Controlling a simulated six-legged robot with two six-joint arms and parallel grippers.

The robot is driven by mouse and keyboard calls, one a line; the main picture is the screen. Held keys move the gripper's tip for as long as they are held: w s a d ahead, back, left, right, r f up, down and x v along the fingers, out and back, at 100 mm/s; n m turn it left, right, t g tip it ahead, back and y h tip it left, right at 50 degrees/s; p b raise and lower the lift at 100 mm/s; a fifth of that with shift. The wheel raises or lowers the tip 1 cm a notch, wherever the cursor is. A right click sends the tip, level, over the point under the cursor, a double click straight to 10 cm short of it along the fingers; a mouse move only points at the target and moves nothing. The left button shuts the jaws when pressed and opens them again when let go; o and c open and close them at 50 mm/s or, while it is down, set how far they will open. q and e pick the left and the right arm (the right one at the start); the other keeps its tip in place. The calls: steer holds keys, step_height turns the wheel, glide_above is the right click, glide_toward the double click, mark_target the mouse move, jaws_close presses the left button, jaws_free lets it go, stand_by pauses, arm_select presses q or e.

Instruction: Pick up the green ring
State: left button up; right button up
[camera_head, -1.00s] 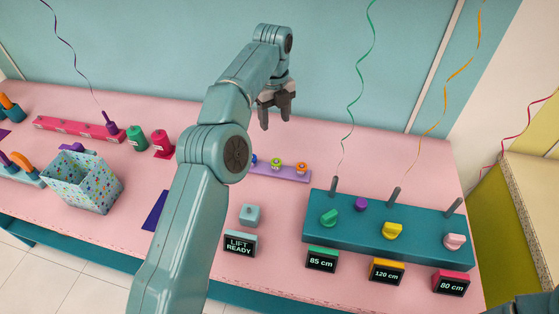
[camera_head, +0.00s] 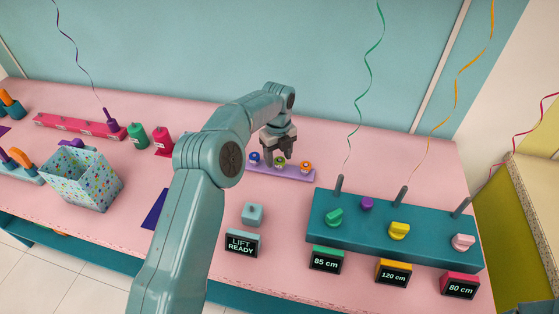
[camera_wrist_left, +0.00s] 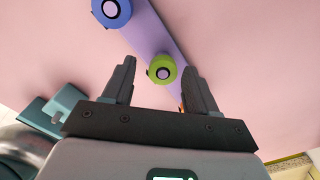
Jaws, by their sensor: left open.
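The green ring (camera_head: 280,161) sits on the purple strip (camera_head: 260,170), between a blue ring (camera_head: 255,158) and an orange ring (camera_head: 305,166). My left gripper (camera_head: 278,155) is open above the strip, just over the green ring. In the left wrist view the green ring (camera_wrist_left: 162,69) lies between the spread fingertips of my left gripper (camera_wrist_left: 157,66), around a purple peg with a dark edge. The blue ring (camera_wrist_left: 111,11) shows beyond it at the top. Whether the fingers reach down to the ring's height is hard to tell. My right gripper is not in view.
A teal block (camera_head: 410,240) with posts, coloured knobs and balloon ribbons stands to the right. A small pale-blue block (camera_head: 253,214) and the "LIFT READY" sign (camera_head: 242,244) stand in front. A dotted bin (camera_head: 82,177) is at left. Pink table around the strip is clear.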

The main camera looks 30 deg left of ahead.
arm_select(q)
steer(key=shift+s+f, duration=0.2)
steer(key=shift+w+d+f, duration=0.1)
steer(key=shift+w+f, duration=0.05)
steer(key=shift+w, duration=0.2)
steer(key=c, duration=0.8)
steer(key=shift+s, duration=0.2)
steer(key=shift+c, duration=1)
steer(key=shift+w, duration=0.1)
